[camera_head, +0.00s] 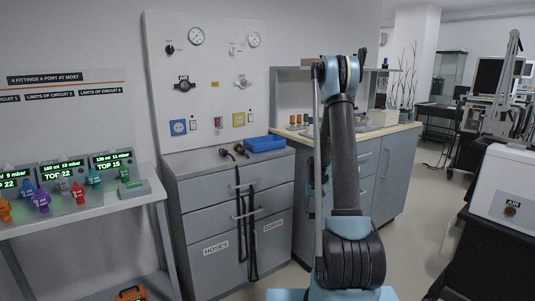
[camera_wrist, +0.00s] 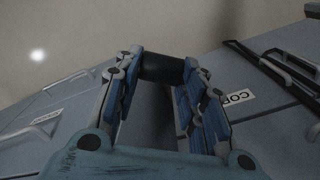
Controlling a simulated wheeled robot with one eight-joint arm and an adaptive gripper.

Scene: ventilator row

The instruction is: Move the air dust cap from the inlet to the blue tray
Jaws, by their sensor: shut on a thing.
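My gripper (camera_wrist: 160,75) shows in the wrist view, its blue-padded fingers shut on a short black cylindrical piece, the dust cap (camera_wrist: 161,68), held between the tips. In the head view my arm hides the gripper. The blue tray (camera_head: 265,144) sits on the grey drawer cabinet's top, near its right back corner, left of my arm. It is not visible in the wrist view. The inlet (camera_head: 510,208), under an "AIR" label on the white machine at the right, shows as a small round brownish fitting; I cannot make out its detail.
Two dark red-brown fittings (camera_head: 233,151) lie left of the tray. Black hoses (camera_head: 245,220) hang down the drawer cabinet (camera_head: 212,180). A wall panel (camera_head: 210,75) with gauges stands behind it. A wooden-topped counter (camera_head: 385,135) with small items is behind my arm. Clear floor lies right of the counter.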

